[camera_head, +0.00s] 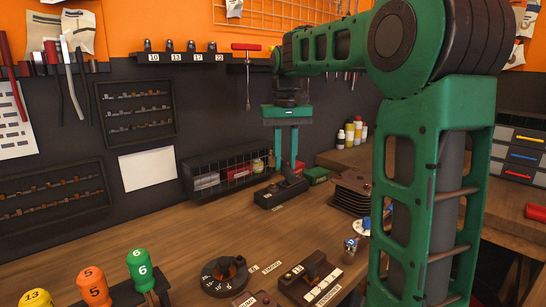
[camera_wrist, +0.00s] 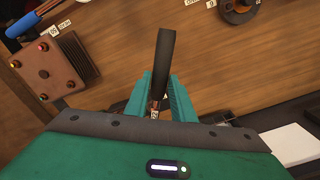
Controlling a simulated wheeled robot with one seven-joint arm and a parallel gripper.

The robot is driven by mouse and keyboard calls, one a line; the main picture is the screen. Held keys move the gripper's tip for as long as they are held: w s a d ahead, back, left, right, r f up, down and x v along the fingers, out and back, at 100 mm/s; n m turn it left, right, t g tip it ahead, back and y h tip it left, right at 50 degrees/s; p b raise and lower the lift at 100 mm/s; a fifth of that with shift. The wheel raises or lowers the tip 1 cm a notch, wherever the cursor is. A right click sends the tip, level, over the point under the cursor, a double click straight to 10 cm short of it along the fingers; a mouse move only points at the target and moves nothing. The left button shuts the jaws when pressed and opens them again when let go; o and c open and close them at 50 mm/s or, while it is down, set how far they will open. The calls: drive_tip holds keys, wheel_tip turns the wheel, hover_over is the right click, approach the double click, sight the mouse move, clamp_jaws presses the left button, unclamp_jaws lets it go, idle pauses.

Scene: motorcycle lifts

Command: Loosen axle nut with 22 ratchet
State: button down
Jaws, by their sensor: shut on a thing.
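My gripper (camera_head: 287,165) points down over the bench near the wall. It is shut on a dark handle-shaped tool, which shows between the teal fingers (camera_wrist: 159,100) in the wrist view as a long black bar (camera_wrist: 164,60). I take it for the ratchet; its size mark is too small to read surely. Its lower end is at a black block (camera_head: 270,196) with a small label; whether it touches is unclear. The wall rack (camera_head: 180,57) carries labels 10, 13, 17 and 22, with a dark holder above each. I cannot make out the axle nut surely.
A round dial fixture (camera_head: 224,277) and a brown block (camera_head: 309,280) stand at the front. A finned block (camera_head: 352,190) stands right of my gripper. A wire-fronted bin (camera_head: 222,174) is behind left. Orange and green handles (camera_head: 138,262) stand front left.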

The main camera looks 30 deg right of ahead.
drive_tip(key=shift+w+f, duration=0.1)
drive_tip(key=shift+f, duration=2.85)
drive_tip(key=shift+s+a+f, duration=0.1)
drive_tip(key=shift+s, duration=0.1)
drive_tip(key=shift+f, duration=0.85)
idle(1.1)
drive_tip(key=shift+s+d+n, duration=0.2)
drive_tip(key=shift+d+n, duration=0.5)
drive_tip(key=shift+d, duration=0.3)
drive_tip(key=shift+s+d+n, duration=0.15)
drive_tip(key=shift+d+n, duration=0.55)
drive_tip(key=shift+d, duration=0.25)
